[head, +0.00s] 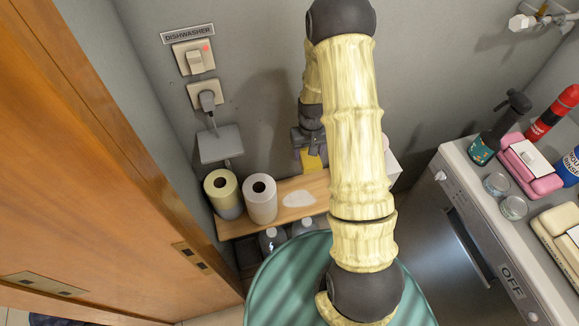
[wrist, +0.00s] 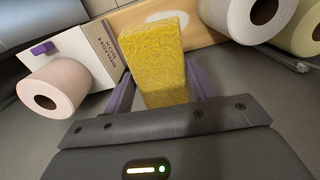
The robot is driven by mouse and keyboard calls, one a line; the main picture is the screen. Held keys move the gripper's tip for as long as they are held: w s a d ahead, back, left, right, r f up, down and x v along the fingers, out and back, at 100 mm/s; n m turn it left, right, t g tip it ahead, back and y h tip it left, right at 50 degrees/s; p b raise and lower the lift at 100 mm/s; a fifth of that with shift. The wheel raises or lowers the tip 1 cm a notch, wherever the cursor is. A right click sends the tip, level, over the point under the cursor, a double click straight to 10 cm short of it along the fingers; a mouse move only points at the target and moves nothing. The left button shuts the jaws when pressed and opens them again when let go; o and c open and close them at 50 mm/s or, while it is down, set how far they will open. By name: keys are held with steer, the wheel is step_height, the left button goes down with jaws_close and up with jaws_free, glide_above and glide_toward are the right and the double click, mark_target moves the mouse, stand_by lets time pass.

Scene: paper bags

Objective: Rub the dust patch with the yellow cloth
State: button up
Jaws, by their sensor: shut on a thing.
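My gripper (head: 309,138) is shut on the yellow cloth (head: 311,161), which looks like a thick folded block. In the wrist view the cloth (wrist: 155,60) stands out between the two purple fingers. The dust patch (head: 298,198) is a pale whitish oval on the wooden shelf (head: 236,226). In the head view the cloth shows above the patch in the picture, near the shelf's back edge. I cannot tell whether the cloth touches the shelf. In the wrist view the cloth hides part of the shelf behind it.
Two paper rolls (head: 222,192) (head: 261,200) stand on the shelf left of the patch. Bottles (head: 271,240) are below. A wall socket (head: 207,98) is above.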

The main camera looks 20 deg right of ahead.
steer(key=a+r+p, duration=0.6)
steer(key=r+p, duration=0.6)
steer(key=p, duration=0.4)
steer(key=shift+s, duration=0.15)
steer(key=shift+d, duration=0.1)
